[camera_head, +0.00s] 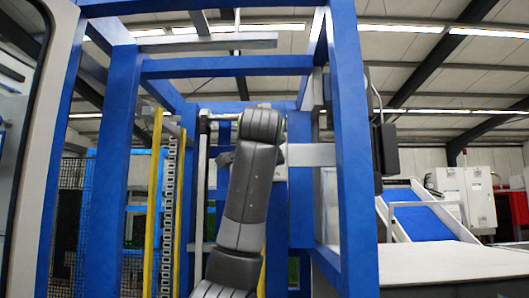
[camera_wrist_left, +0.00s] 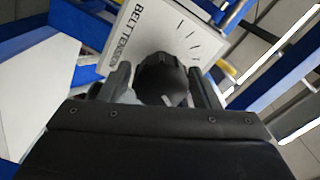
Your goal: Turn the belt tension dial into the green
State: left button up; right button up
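The belt tension dial (camera_wrist_left: 163,80) is a black ridged knob on a white panel (camera_wrist_left: 150,35) marked BELT TENSION, in the left wrist view. Dark tick marks fan out on the panel beyond the knob. A light pointer line shows on the knob's near lower side. No green zone shows. My left gripper (camera_wrist_left: 163,88) is open, with one finger on each side of the knob. A narrow gap shows at the left finger; contact at the right finger cannot be told. In the head view a grey arm of mine hides the dial. My right gripper is not in view.
A blue frame post (camera_head: 350,150) stands right of my arm, and blue beams cross above. A yellow rail (camera_head: 153,200) and a chain (camera_head: 168,215) run upright at left. A blue sloped belt (camera_head: 425,222) and white cabinets (camera_head: 465,195) stand at right.

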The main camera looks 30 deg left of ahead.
pick_arm(q)
jog(key=shift+o, duration=0.6)
jog(key=shift+s+d, duration=0.15)
jog(key=shift+s, duration=0.1)
jog(key=b+v, duration=0.7)
jog(key=v, duration=1)
jog(key=shift+w+d, duration=0.1)
jog(key=shift+w, duration=0.05)
